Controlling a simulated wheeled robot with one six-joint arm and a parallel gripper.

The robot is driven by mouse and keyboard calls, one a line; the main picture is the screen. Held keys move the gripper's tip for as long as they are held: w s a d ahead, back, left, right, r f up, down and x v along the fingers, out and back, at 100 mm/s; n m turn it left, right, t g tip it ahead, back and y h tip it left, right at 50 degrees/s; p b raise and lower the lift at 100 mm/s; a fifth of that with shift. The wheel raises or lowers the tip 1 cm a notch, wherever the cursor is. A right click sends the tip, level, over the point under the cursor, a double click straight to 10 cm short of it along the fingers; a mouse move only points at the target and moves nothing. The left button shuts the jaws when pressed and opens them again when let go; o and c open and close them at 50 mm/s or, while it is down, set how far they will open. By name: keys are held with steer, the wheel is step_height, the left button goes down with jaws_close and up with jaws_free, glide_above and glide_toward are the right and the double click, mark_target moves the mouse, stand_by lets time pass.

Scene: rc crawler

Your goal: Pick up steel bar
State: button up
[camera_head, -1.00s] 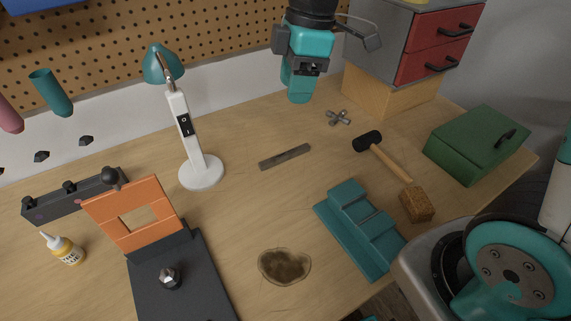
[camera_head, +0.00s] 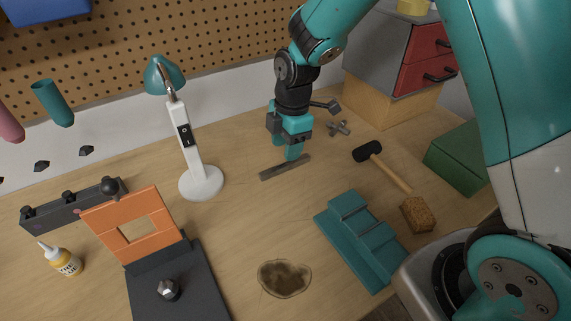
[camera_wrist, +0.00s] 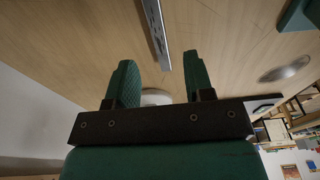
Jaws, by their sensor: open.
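The steel bar (camera_head: 285,167) is a flat grey strip lying on the wooden workbench, right of the lamp. In the wrist view the bar (camera_wrist: 156,30) runs from the top edge down towards the space between the fingers, slightly tilted. My gripper (camera_head: 293,155) is teal with dark mounts and points down over the bar, its tips close to the bar's right half. In the wrist view my gripper (camera_wrist: 160,78) has its two green fingers spread with nothing between them. I cannot tell exactly how high the tips are above the bench.
A white and teal lamp (camera_head: 202,182) stands left of the bar. A metal cross-shaped part (camera_head: 338,128), a mallet (camera_head: 385,168) and a teal stepped block (camera_head: 361,235) lie to the right. Bench around the bar is clear.

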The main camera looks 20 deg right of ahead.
mark_target(285, 164)
steer(key=shift+f+p, duration=0.75)
steer(key=shift+f, duration=1.95)
jaws_close()
